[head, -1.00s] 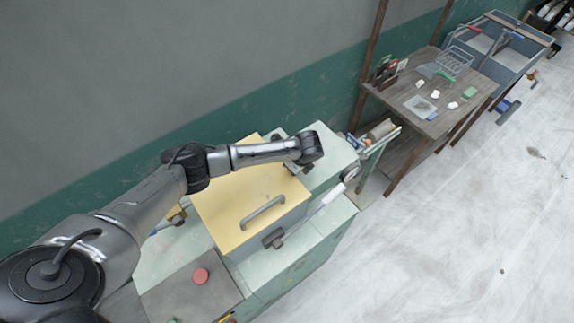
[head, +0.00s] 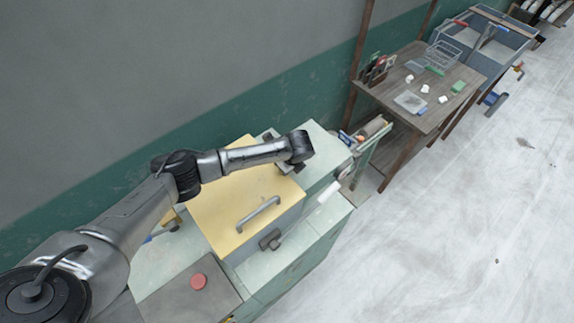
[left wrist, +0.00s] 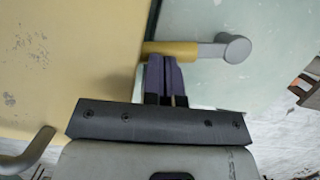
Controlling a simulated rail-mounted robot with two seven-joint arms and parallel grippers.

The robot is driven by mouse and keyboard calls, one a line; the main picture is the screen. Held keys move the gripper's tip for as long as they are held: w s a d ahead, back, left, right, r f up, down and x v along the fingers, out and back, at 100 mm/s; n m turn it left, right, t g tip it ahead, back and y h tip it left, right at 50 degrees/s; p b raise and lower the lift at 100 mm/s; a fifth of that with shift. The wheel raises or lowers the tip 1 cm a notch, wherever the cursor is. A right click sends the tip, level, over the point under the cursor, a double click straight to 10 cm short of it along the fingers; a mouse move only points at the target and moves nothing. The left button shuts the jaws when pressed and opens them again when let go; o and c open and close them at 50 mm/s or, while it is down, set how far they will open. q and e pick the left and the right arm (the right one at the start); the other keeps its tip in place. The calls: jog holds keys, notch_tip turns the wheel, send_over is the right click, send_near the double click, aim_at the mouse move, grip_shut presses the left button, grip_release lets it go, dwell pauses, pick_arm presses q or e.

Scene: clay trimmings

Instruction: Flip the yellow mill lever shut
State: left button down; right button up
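The yellow lever (left wrist: 172,48) shows in the left wrist view as a short yellow bar lying across the picture. A grey arm joins it to a round grey pivot (left wrist: 234,48) at its right. My left gripper (left wrist: 165,62) has its two dark fingers together, with nothing seen between them. The fingertips are right at the lever's near edge; I cannot tell whether they touch. In the head view my left arm reaches over the yellow lid (head: 225,205) to the far side of the machine, and I cannot make out the lever there. My right gripper is not in view.
The lid has a grey bar handle (head: 258,214). A wooden table (head: 440,92) with small items stands at the back right. The floor at right is open.

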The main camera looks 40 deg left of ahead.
pick_arm(q)
jog(key=shift+d+r+p, duration=0.2)
jog(key=shift+d+p, duration=0.25)
jog(key=shift+p, duration=0.05)
jog(key=d+p, duration=0.1)
jog(key=d+r+p, duration=0.1)
jog(key=shift+d, duration=0.35)
jog(key=shift+w+d+r, duration=0.15)
jog(key=shift+d+r, duration=0.1)
jog(key=shift+d, duration=0.25)
jog(key=b+v, duration=0.2)
jog(key=v, duration=0.6)
jog(key=shift+r, duration=0.45)
jog(key=shift+w, duration=0.1)
